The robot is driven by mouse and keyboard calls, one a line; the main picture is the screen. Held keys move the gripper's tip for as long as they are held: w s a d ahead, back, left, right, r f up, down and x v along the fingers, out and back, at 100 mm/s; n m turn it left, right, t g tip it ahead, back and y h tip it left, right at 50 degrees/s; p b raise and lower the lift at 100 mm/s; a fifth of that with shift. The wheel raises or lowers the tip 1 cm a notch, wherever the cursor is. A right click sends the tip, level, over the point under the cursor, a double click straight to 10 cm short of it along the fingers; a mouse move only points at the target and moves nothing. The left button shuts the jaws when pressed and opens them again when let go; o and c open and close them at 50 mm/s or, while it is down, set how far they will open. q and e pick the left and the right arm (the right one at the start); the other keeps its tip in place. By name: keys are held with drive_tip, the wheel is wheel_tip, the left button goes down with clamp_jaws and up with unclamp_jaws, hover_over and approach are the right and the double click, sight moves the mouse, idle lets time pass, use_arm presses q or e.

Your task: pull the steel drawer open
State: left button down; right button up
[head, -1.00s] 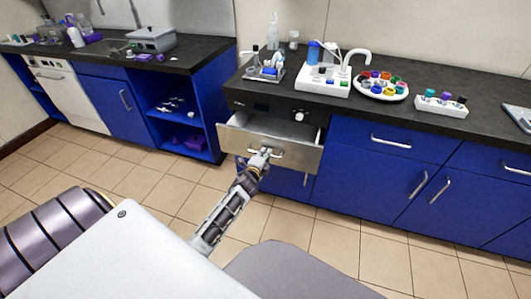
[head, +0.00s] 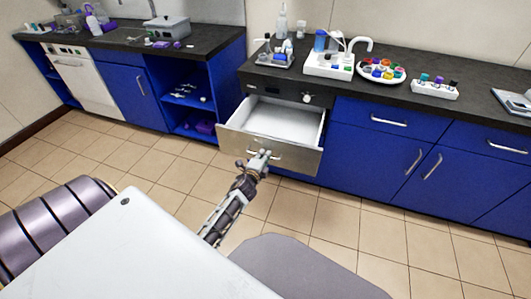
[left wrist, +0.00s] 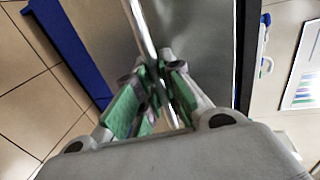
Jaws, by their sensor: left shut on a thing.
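The steel drawer (head: 298,160) stands well out from the blue cabinet under the dark counter. Its white inside shows and looks empty. My left gripper (head: 261,155) is at the handle on the drawer front, left of its middle. In the left wrist view, the green-padded fingers of my left gripper (left wrist: 152,88) are closed around the bright handle bar (left wrist: 141,28), beside the grey drawer front (left wrist: 200,45). The exact contact is partly hidden by the fingers. My right gripper is in neither view.
A dark panel with a knob (head: 307,98) sits above the drawer. The counter holds a white rack (head: 328,66), a round tray of coloured caps (head: 381,72) and bottles. An open blue shelf (head: 190,98) stands at left. The tiled floor (head: 345,215) before the cabinets is bare.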

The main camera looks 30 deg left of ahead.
use_arm(q)
drive_tip(key=shift+v, duration=0.8)
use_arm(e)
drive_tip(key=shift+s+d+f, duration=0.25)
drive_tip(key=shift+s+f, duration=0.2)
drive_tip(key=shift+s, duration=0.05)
use_arm(q)
drive_tip(key=shift+f, duration=0.2)
drive_tip(key=c, duration=1.5)
unclamp_jaws()
drive_tip(key=shift+c, duration=0.2)
drive_tip(key=shift+s, duration=0.2)
drive_tip(key=v, duration=1.1)
drive_tip(key=shift+s, duration=0.3)
drive_tip(key=shift+d+r, duration=0.1)
drive_tip(key=shift+d, duration=0.05)
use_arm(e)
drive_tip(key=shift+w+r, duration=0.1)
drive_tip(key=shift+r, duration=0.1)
